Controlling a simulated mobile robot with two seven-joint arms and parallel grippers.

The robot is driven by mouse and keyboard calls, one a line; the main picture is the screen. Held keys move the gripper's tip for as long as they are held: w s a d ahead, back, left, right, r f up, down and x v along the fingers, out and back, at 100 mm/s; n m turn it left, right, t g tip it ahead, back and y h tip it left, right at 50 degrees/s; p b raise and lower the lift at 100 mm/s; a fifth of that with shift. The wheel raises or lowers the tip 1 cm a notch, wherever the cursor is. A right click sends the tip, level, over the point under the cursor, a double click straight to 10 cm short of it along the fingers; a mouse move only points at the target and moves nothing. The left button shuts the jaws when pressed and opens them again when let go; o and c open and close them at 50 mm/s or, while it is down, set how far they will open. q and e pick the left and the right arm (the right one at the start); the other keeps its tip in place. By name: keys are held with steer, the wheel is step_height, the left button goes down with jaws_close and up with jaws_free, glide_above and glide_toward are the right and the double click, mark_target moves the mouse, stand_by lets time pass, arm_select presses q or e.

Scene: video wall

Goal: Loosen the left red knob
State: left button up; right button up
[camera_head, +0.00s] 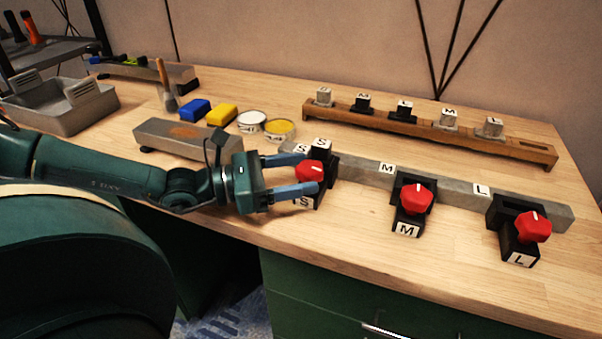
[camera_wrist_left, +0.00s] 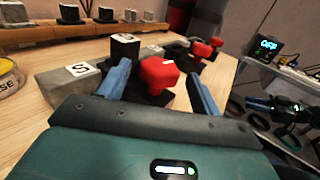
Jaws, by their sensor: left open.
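The left red knob (camera_head: 309,173) sits on a black block marked S at the left end of a long grey bar (camera_head: 360,171). My left gripper (camera_head: 311,187) is open, with its two blue fingers on either side of this knob. In the left wrist view the knob (camera_wrist_left: 159,73) stands between the spread fingers (camera_wrist_left: 160,88), with a gap visible on the right side. Whether the left finger touches it is unclear. A black cube (camera_head: 320,148) stands just behind the knob.
Two more red knobs, at M (camera_head: 416,197) and L (camera_head: 534,227), stand further right on the bar. A wooden rack (camera_head: 420,126) with several labelled cubes lies behind. Cans (camera_head: 251,122), sponges (camera_head: 221,115) and a grey tray (camera_head: 62,110) stand left. The front right tabletop is clear.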

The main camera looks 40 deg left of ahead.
arm_select(q)
steer(key=shift+w+d, duration=0.35)
steer(key=shift+w, duration=0.05)
steer(key=shift+c, duration=0.6)
